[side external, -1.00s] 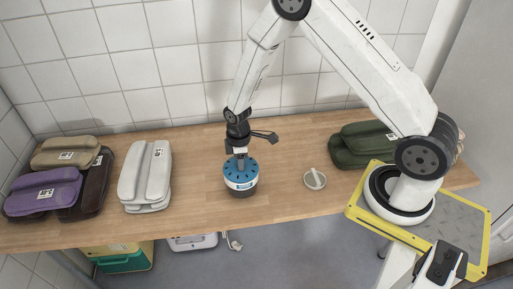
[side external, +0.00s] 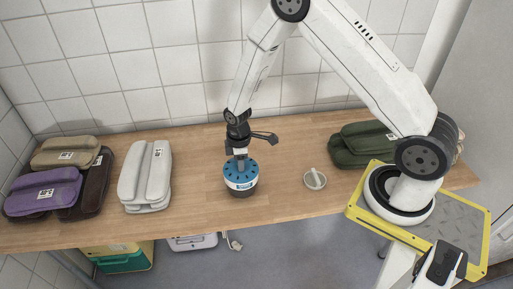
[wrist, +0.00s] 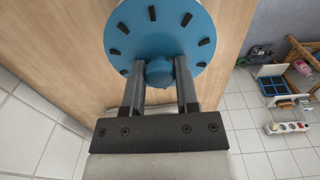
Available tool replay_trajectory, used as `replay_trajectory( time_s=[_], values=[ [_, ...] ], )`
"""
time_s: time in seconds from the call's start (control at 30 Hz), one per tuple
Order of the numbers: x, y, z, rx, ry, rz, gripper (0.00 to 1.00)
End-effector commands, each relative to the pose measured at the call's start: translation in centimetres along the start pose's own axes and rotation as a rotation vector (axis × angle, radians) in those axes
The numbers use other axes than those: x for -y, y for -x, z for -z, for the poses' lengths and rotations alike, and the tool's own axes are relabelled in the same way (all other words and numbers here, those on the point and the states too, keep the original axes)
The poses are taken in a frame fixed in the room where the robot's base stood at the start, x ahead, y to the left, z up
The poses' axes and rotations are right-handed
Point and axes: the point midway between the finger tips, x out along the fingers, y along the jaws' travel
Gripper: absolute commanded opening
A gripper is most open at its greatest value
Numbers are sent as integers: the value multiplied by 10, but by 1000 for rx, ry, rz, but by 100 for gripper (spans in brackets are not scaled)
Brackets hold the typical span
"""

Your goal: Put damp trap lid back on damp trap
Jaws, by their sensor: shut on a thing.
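The damp trap lid (side external: 240,171) is a blue disc with dark slots and a central knob. In the wrist view the lid (wrist: 150,25) fills the top middle, and its knob (wrist: 159,73) sits between my fingers. My gripper (side external: 239,158) points down from above and is shut on this knob; it also shows in the wrist view (wrist: 160,78). The damp trap (side external: 241,188), a short round body with a white band and dark base, stands upright on the table directly under the lid. I cannot tell whether the lid is fully seated. The wrist view hides the body.
The wooden table (side external: 275,200) is clear around the trap. A small white round item (side external: 315,179) with a handle lies to the right. A white folded bundle (side external: 145,178) and purple (side external: 42,192) and tan bundles are left; a green one (side external: 362,145) is right. A tiled wall stands behind.

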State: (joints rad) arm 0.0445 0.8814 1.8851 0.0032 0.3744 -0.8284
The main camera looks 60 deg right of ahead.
Motion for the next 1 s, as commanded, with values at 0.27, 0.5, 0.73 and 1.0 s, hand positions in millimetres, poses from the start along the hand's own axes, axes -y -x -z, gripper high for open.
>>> replay_trajectory(
  time_s=[0.27, 0.5, 0.73, 1.0],
  values=[
    [0, 0, 0, 0, 0, 0, 60],
    [0, 0, 0, 0, 0, 0, 79],
    [0, 0, 0, 0, 0, 0, 100],
    [0, 2, 0, 0, 0, 0, 100]
  ],
)
